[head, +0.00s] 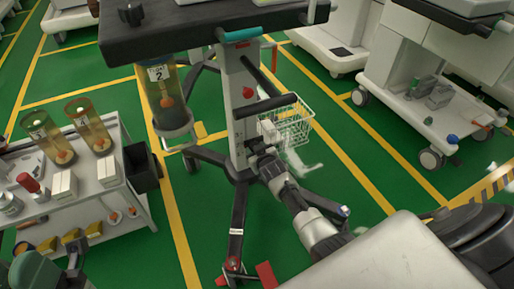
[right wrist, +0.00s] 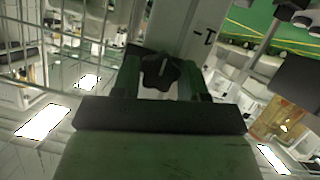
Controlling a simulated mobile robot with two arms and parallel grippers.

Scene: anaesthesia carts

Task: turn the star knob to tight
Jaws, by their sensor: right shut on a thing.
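The black star knob (right wrist: 160,74) shows in the right wrist view, in front of the pale column, with a light pointer line on its face. My right gripper (right wrist: 159,62) is shut on it, with one finger on each side. In the head view my right gripper (head: 264,150) reaches the white column (head: 236,110) of the wheeled stand from the lower right; the knob is hidden there. A dark "T"-like mark is on the column beside the knob. Part of my left gripper (head: 76,256) shows at the lower left, by the side cart; its jaws are unclear.
A white wire basket (head: 290,125) hangs right behind my right gripper. A canister marked 2 (head: 162,90) is left of the column. A side cart (head: 135,195) with canisters and boxes stands at left. Black stand legs (head: 238,215) spread over green floor. More carts stand at right.

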